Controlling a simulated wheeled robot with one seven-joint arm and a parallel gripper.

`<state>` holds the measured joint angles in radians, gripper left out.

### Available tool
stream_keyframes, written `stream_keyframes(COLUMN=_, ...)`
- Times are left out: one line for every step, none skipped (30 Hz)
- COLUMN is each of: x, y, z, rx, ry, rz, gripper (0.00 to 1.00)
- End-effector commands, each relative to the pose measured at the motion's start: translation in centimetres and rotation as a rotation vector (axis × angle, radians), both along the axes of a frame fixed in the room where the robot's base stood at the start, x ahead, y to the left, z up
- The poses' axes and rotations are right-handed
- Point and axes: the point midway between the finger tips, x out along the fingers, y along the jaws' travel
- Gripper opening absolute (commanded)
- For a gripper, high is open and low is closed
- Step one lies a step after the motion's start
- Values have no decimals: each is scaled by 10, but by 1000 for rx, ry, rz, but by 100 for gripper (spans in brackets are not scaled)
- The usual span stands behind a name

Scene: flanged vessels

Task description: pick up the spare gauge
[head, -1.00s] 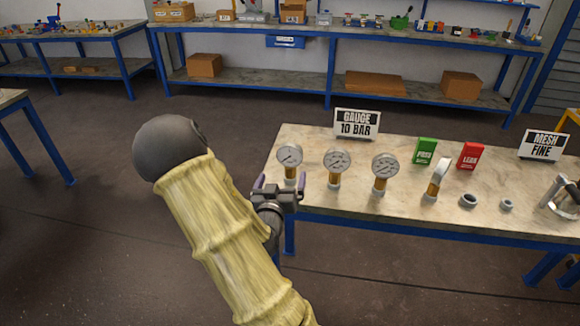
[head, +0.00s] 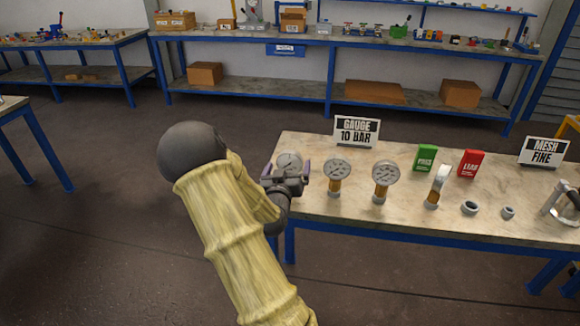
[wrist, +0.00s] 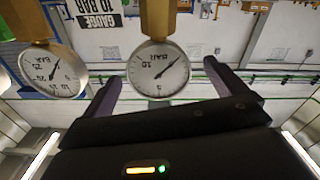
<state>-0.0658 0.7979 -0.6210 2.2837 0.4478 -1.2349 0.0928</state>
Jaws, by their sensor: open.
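Several round-dialled gauges stand in a row on the bench. The leftmost gauge (head: 289,161) is directly beyond my gripper (head: 286,172), which hides its lower part. In the wrist view, which is upside down, that gauge (wrist: 158,70) shows a white dial reading 10 BAR and a brass stem. It appears between the two purple fingers of my gripper (wrist: 170,85), with a gap on each side. The fingers are open and hold nothing. A second gauge (head: 337,169) stands to its right and also shows in the wrist view (wrist: 52,72).
A third gauge (head: 385,173) and a side-turned one (head: 438,181) stand farther right, with grey rings (head: 470,208). Behind are the "GAUGE 10 BAR" sign (head: 356,131), a green box (head: 425,158) and a red box (head: 469,163). The bench's front strip (head: 400,217) is clear.

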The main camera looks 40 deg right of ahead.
Motion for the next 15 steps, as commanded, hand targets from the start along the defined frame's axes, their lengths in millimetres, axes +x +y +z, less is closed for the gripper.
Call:
stream_keyframes(x=2, y=-3, z=0, rx=0, ry=0, rz=-1, gripper=96)
stream_keyframes(x=3, y=-5, z=0, rx=-1, ry=-1, rz=-1, gripper=96)
stream_keyframes(x=6, y=-9, z=0, rx=-2, ry=0, rz=-1, gripper=96)
stream_keyframes(x=8, y=-12, z=0, rx=-1, ry=1, rz=-1, gripper=96)
stream_keyframes(x=11, y=-16, z=0, rx=-1, ry=1, rz=-1, gripper=96)
stream_keyframes(x=14, y=-21, z=0, rx=-2, ry=0, rz=-2, gripper=96)
stream_keyframes(x=17, y=-25, z=-1, rx=-2, ry=0, rz=-2, gripper=96)
stream_keyframes(x=20, y=-28, z=-1, rx=-2, ry=0, rz=-2, gripper=96)
stream_keyframes(x=24, y=-32, z=-1, rx=-1, ry=-1, rz=-1, gripper=96)
stream_keyframes(x=26, y=-34, z=-1, rx=-2, ry=0, rz=-1, gripper=96)
stream_keyframes(x=28, y=-36, z=-1, rx=-2, ry=-1, rz=0, gripper=96)
stream_keyframes(x=30, y=-39, z=-1, rx=-1, ry=0, rz=0, gripper=96)
stream_keyframes(x=31, y=-40, z=-2, rx=-1, ry=1, rz=0, gripper=96)
stream_keyframes(x=31, y=-40, z=-2, rx=0, ry=1, rz=0, gripper=96)
stream_keyframes(x=31, y=-40, z=-2, rx=0, ry=1, rz=0, gripper=96)
